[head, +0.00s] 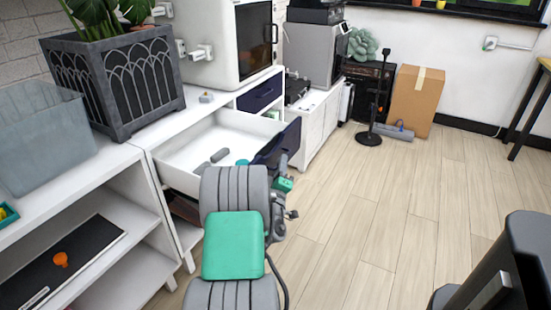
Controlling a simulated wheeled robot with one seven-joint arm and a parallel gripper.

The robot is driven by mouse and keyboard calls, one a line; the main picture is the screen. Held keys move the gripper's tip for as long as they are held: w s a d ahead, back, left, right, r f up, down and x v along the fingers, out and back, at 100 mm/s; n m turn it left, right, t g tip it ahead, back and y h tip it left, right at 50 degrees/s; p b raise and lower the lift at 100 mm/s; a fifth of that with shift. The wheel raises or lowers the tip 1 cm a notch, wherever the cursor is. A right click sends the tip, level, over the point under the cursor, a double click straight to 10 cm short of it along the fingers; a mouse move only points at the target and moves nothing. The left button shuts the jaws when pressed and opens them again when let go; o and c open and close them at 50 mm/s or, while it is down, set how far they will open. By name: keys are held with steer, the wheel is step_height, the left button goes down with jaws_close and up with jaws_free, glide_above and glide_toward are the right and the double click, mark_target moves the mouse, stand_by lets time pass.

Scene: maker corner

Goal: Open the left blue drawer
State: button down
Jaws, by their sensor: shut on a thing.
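The left blue drawer (276,143) is pulled well out of the white cabinet in the head view. Its dark blue front faces right, and its white inside is exposed. Grey items and a small teal item lie in it. My gripper (284,165) is at the outer side of the blue front, shut on the drawer, apparently at its handle. The fingertips and the handle are mostly hidden by my grey and green arm. A second blue drawer (260,94), farther back in the same cabinet, is closed.
A white machine (225,45) and a planter (115,85) stand on the cabinet top. A translucent bin (40,135) is at left. A black stand (369,138) and a cardboard box (417,100) are at the back. The wooden floor (385,210) to the right is mostly clear.

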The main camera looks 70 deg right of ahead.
steer(key=shift+s, duration=0.85)
steer(key=c, duration=1.5)
jaws_free()
steer(key=shift+a, duration=0.1)
steer(key=b+v, duration=0.3)
steer(key=v, duration=0.4)
steer(key=shift+s+a+b, duration=0.15)
steer(key=shift+a+b, duration=0.15)
steer(key=shift+b, duration=0.1)
steer(key=shift+f, duration=0.1)
